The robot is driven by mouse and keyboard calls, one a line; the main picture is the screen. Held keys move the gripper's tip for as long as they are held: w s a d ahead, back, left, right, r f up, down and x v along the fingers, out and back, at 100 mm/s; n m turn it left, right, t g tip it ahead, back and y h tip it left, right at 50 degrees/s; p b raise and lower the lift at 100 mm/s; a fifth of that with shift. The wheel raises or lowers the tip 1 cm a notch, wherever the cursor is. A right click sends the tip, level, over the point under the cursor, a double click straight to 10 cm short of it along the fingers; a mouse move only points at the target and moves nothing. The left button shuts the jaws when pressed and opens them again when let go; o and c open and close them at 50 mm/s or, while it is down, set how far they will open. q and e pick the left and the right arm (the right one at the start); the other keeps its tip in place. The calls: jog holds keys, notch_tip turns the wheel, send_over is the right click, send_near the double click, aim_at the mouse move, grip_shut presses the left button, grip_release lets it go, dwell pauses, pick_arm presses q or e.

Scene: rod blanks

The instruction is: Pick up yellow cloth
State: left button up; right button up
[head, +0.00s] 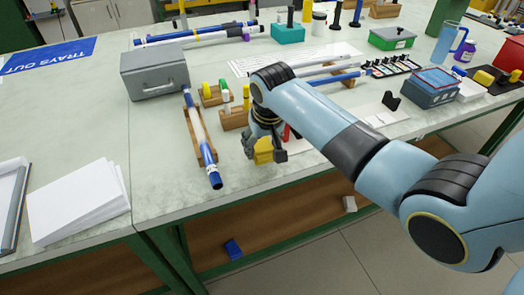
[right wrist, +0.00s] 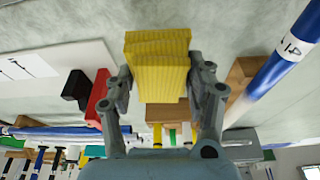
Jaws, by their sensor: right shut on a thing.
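The yellow cloth (right wrist: 158,62) looks like a thick folded block with a ribbed surface. In the right wrist view it sits between the two grey fingers of my right gripper (right wrist: 160,85), which are shut on its sides. In the head view the yellow cloth (head: 264,151) shows under my right gripper (head: 266,154), near the table's front edge. My arm and fingers hide part of it there. I cannot tell whether it still touches the tabletop. My left gripper is not in view.
A wooden rack (head: 196,134) with a blue-ended rod (head: 213,172) lies just left of the gripper. Wooden blocks with coloured pegs (head: 233,117) stand behind it. A grey toolbox (head: 155,75) is further back left. The front-left tabletop (head: 165,198) is clear.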

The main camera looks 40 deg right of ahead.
jog(key=s+d+r, duration=0.6)
jog(key=d+r, duration=0.1)
jog(key=d, duration=0.2)
jog(key=shift+s+d+r, duration=0.25)
jog(key=shift+d+r, duration=0.1)
jog(key=shift+d, duration=0.05)
